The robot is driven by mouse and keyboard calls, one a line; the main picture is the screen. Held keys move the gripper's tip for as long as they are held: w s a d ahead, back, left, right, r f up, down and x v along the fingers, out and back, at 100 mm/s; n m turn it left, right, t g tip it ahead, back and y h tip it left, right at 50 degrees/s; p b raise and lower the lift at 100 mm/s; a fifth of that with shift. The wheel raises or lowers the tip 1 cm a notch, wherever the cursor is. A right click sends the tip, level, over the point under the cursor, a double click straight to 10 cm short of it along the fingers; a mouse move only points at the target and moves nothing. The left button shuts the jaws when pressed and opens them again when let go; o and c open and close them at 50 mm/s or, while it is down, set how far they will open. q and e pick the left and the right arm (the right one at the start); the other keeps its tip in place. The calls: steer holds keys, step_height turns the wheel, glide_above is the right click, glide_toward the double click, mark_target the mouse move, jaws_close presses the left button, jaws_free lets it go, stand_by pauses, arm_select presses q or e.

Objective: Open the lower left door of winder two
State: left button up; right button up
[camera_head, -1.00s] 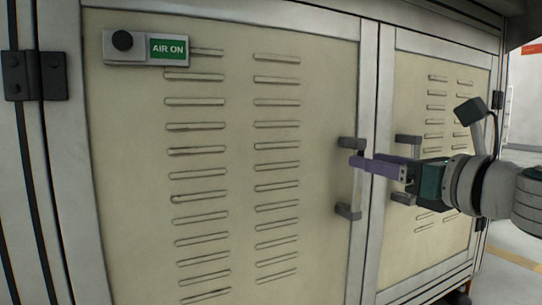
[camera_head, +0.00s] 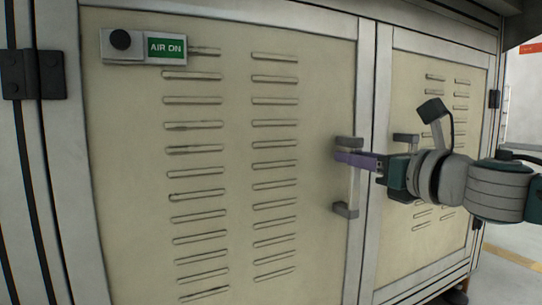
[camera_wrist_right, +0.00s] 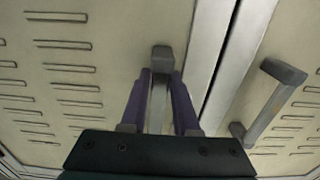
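The left door (camera_head: 225,130) of the cabinet is a cream louvred panel and sits closed in its grey frame. Its handle (camera_head: 354,188) is a grey vertical bar with dark end mounts at the door's right edge. My right gripper (camera_head: 340,157) is at the upper part of this handle, just below the top mount. In the right wrist view the two purple fingers (camera_wrist_right: 161,85) stand on either side of the handle bar (camera_wrist_right: 158,108), with the bar between them and apparently some gap. The right gripper looks open. My left gripper is out of view.
The right door (camera_head: 433,95) has its own handle (camera_head: 405,139) close behind my right gripper. Hinges (camera_head: 33,73) are on the left post. Open floor shows at right.

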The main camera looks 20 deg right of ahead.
jaws_close()
stand_by(1.0)
